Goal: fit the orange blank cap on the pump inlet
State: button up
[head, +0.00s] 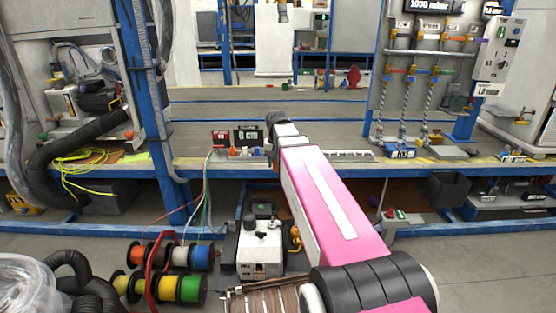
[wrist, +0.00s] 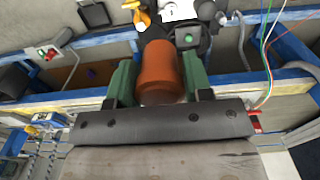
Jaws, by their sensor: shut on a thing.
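My gripper (wrist: 159,80) has its two green-padded fingers shut on the orange cap (wrist: 160,70), a plain cylinder held between them in the wrist view. In the head view my arm reaches over the bench, and its end hides the gripper and cap. A white pump-like unit (head: 261,250) with a dark top stands on the floor below the bench. Part of this unit (wrist: 180,10) shows at the top of the wrist view, beyond the cap, with a black block and green button. I cannot tell for certain which of its fittings is the inlet.
The bench edge with its blue rail (head: 400,172) crosses the scene above the unit. Coloured cable reels (head: 185,257) stand left of the unit, and thin wires (head: 207,190) hang nearby. A dark bin (head: 448,188) is at right. The floor at far right is clear.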

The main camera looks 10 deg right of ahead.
jog(key=w+f+m, duration=0.3)
jog(key=w+f, duration=0.1)
jog(key=f, duration=0.5)
jog(key=w+f+m, duration=0.3)
jog(key=w+f, duration=0.1)
jog(key=f, duration=0.6)
jog(key=w+f+m, duration=0.3)
jog(key=w+f, duration=0.1)
jog(key=f, duration=0.5)
jog(key=shift+w+f, duration=0.15)
jog(key=shift+f, duration=2.9)
jog(key=shift+f, duration=2.65)
jog(key=o, duration=1)
jog(key=shift+r, duration=0.1)
